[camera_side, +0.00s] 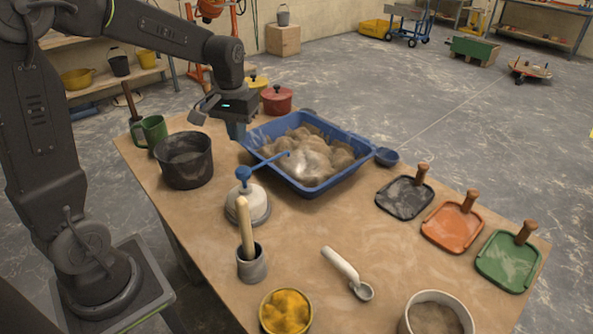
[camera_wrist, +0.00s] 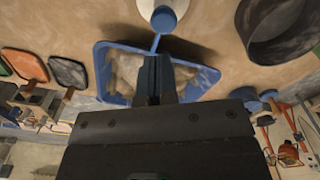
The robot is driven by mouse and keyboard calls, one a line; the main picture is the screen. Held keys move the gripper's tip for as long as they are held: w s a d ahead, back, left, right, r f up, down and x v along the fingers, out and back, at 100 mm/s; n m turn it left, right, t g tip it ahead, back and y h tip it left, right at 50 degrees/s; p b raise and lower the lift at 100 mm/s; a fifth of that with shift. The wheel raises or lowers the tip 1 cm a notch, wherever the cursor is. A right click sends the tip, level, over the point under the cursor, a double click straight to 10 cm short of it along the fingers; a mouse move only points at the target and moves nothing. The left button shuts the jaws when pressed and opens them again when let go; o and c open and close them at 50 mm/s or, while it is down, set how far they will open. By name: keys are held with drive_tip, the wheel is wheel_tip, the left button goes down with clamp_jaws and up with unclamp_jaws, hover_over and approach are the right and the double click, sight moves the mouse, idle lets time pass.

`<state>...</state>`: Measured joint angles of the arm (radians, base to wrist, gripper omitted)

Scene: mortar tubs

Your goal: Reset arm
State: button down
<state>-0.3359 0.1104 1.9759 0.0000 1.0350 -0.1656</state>
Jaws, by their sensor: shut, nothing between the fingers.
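My gripper (camera_side: 237,132) hangs over the left end of the blue tub (camera_side: 335,179), near the black bucket. Its fingers (camera_wrist: 158,60) are together in the wrist view, with nothing seen between them. The tub holds lumpy grey-brown mortar (camera_side: 312,158); it also shows in the wrist view (camera_wrist: 102,70), partly hidden behind my fingers. A pale dispenser (camera_side: 258,207) with a blue top and a long blue spout stands in front of the tub. Its spout reaches over the tub's rim.
The black bucket (camera_side: 185,162) and a green mug (camera_side: 152,131) stand at the left. Black (camera_side: 404,197), orange (camera_side: 452,226) and green (camera_side: 507,260) trowel boards lie at the right. A scoop (camera_side: 346,270), a yellow-filled bowl (camera_side: 286,312) and red pot (camera_side: 277,101) also sit on the table.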

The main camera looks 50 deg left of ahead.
drive_tip(key=s+d+r+m+t, duration=0.2)
drive_tip(key=s+d+r+m, duration=0.1)
drive_tip(key=s+d, duration=0.3)
drive_tip(key=s+d+r+m+t, duration=0.2)
drive_tip(key=s+d, duration=0.4)
drive_tip(key=s, duration=0.3)
drive_tip(key=shift+r+m+t, duration=0.4)
drive_tip(key=shift+r+t, duration=0.2)
drive_tip(key=shift+t, duration=0.1)
